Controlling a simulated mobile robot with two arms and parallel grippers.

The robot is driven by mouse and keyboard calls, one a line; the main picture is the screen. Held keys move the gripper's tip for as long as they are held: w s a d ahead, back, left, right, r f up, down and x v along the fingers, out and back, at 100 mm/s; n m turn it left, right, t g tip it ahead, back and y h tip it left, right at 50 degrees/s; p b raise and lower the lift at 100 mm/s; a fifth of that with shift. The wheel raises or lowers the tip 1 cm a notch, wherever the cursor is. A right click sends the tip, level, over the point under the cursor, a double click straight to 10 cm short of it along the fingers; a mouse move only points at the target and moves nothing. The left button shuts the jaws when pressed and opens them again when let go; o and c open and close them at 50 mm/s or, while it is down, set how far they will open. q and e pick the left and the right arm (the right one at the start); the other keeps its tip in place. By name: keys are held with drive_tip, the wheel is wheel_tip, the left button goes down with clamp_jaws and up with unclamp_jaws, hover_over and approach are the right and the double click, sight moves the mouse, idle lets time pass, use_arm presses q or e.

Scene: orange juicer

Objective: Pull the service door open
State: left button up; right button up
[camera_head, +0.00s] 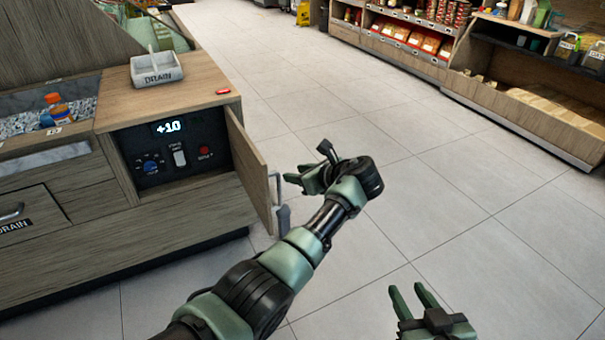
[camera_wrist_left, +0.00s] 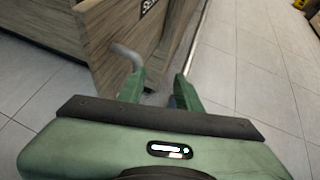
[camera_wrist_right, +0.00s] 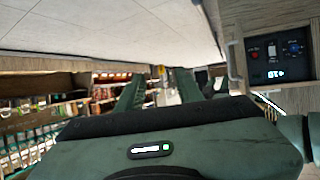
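The wooden service door (camera_head: 250,168) stands swung open on the right side of the control panel (camera_head: 172,150) in the counter front. Its metal handle (camera_head: 281,206) is on the outer face, near the free edge. My left gripper (camera_head: 292,181) is open beside the handle. In the left wrist view, the handle (camera_wrist_left: 125,52) bends down toward the left finger; whether it touches is unclear. The door (camera_wrist_left: 108,35) also shows there. My right gripper (camera_head: 405,296) is open and empty over the floor, well away from the door.
A drawer (camera_head: 28,212) is below left. Store shelves (camera_head: 530,100) stand at the back right. The tiled floor (camera_head: 450,200) right of the door is clear.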

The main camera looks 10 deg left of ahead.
drive_tip(key=shift+s+d+f+g+h+p, duration=0.15)
drive_tip(key=shift+s+d+f+g, duration=0.05)
drive_tip(key=shift+s+f+g, duration=0.35)
drive_tip(key=shift+s+d+f+g+h+p, duration=0.1)
drive_tip(key=shift+s+d+f+g, duration=0.15)
drive_tip(key=shift+s+f+g, duration=0.35)
drive_tip(key=shift+s+d+f+g+h+p, duration=0.15)
drive_tip(key=shift+s+d+f+g, duration=0.15)
drive_tip(key=shift+f, duration=0.4)
drive_tip(key=shift+a+r, duration=0.1)
